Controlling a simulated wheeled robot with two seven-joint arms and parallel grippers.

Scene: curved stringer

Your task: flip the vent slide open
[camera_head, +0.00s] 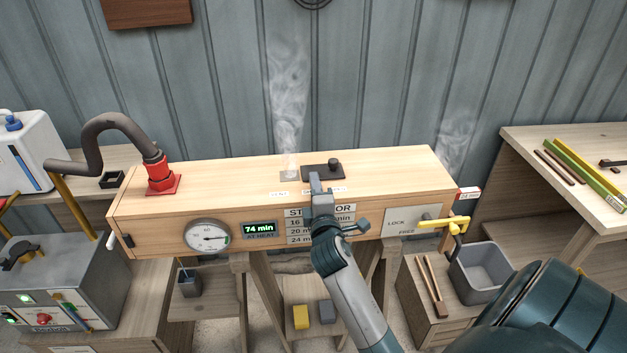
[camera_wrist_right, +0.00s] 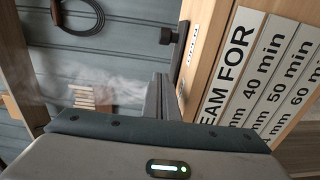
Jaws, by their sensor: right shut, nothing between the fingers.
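My right gripper (camera_head: 316,181) is shut and empty at the front edge of the box top, close in front of the plate; contact cannot be told. In the right wrist view its fingers (camera_wrist_right: 160,97) are together, near the dark plate (camera_wrist_right: 181,50) and knob (camera_wrist_right: 167,36). My left gripper is out of view.
A red hose fitting (camera_head: 160,175) stands on the box's left end. A gauge (camera_head: 208,237), a timer reading 74 min (camera_head: 259,228) and a yellow lock handle (camera_head: 445,222) are on the front. Steam also rises behind the right end. The box top between hose and vent is clear.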

